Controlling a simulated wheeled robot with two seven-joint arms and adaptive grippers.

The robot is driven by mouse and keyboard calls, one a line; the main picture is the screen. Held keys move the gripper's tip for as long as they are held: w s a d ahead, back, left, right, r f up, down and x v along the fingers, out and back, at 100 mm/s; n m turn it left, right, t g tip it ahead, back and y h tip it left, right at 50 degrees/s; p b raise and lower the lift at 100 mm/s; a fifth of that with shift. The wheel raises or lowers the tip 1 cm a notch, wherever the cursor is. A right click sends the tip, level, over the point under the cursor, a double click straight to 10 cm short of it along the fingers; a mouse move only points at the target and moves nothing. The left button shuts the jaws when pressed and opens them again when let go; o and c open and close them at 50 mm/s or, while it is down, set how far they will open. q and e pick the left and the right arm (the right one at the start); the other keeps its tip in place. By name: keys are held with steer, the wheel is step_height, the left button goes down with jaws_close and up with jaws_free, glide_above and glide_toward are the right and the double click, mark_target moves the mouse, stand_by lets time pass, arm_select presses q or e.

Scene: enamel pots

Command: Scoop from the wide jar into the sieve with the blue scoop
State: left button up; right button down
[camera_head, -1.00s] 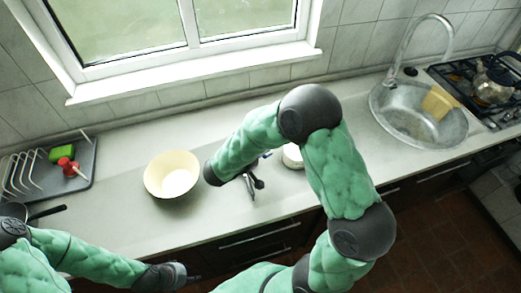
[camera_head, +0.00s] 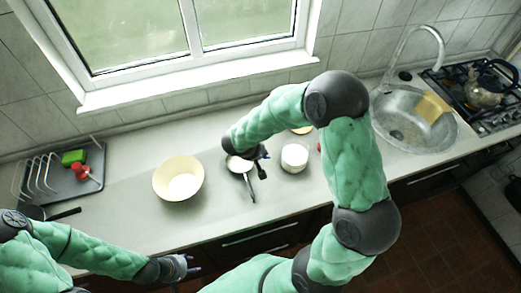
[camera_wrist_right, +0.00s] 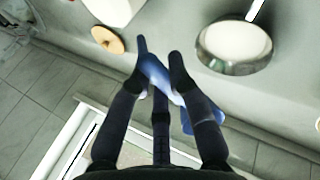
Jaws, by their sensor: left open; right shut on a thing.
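The wide jar (camera_head: 294,157), white and round, stands on the counter right of my right gripper (camera_head: 260,166). The sieve (camera_head: 239,166) lies left of that gripper, partly hidden under my forearm, its handle pointing toward me. In the right wrist view, the sieve (camera_wrist_right: 235,43) is a round metal rim with a pale inside. My right gripper (camera_wrist_right: 158,78) is shut on the blue scoop (camera_wrist_right: 153,68). The scoop slants between the fingers, and its lower blue part (camera_wrist_right: 204,118) shows beside the right finger. My left gripper (camera_head: 188,265) is open and empty by the counter's front edge.
A cream bowl (camera_head: 178,180) stands left of the sieve. A tan round lid (camera_head: 302,130) lies behind the jar, and a small red thing (camera_head: 319,147) is beside it. A dish rack tray (camera_head: 88,187) is at the left, a sink (camera_head: 400,128) at the right.

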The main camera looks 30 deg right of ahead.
steer(key=shift+r+g+y+p, duration=0.6)
steer(key=shift+r+y+p, duration=0.7)
steer(key=shift+p, duration=2.45)
steer(key=shift+f+y+p, duration=0.2)
steer(key=shift+y+p, duration=0.1)
steer(key=shift+p, duration=0.1)
step_height(320, 180, up, 2)
steer(key=y+p, duration=0.1)
steer(key=p, duration=0.6)
steer(key=g+y+p, duration=0.1)
steer(key=y+p, duration=0.1)
steer(key=p, duration=0.6)
steer(key=shift+r, duration=0.25)
steer(key=shift+f+g+y, duration=0.1)
steer(key=shift+g+y, duration=0.2)
steer(key=shift+y, duration=0.2)
steer(key=shift+r+y, duration=0.25)
steer(key=shift+y, duration=0.05)
